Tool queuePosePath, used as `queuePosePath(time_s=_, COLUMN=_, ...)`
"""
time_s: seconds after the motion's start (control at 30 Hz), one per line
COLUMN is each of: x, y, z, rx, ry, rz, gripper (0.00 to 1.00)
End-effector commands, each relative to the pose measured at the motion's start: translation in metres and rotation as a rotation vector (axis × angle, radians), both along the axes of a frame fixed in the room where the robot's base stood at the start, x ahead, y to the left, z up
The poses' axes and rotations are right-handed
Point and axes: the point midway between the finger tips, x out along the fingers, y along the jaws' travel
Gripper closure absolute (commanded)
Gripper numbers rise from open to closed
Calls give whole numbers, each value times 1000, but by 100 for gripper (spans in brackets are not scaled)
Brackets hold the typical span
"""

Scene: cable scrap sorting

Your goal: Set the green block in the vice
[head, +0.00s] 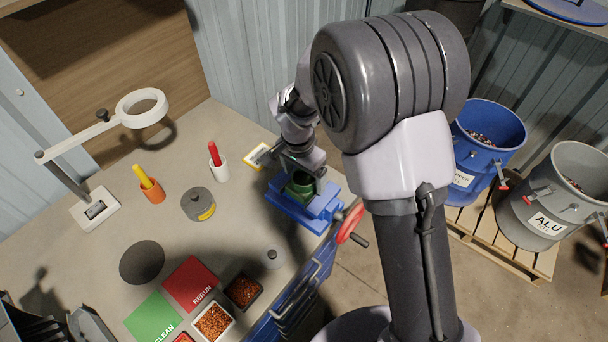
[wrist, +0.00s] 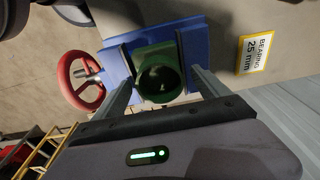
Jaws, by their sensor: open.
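The green block (wrist: 150,56), with a round hole in it, sits at the blue vice (wrist: 196,46), with blue vice parts on both sides of it. In the head view the green block (head: 300,188) shows under my gripper (head: 302,172), over the blue vice (head: 318,219). My gripper (wrist: 158,76) is open, with one finger on each side of the block. Whether the fingers touch it cannot be told. The vice's red handwheel (wrist: 80,82) is on the left in the wrist view. The block's underside is hidden.
A yellow-edged bearing label (wrist: 256,53) lies beside the vice. On the bench are a dark grey weight (head: 198,204), red mat (head: 190,284), green mat (head: 152,318), trays of copper scrap (head: 214,323), and a magnifier stand (head: 96,210). Bins (head: 487,150) stand right.

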Motion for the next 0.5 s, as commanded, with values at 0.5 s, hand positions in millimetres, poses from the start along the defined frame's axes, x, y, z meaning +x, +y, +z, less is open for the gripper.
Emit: queuePosePath(time_s=0.5, x=-11, y=9, z=122, rx=2, ry=-4, rz=0, gripper=15)
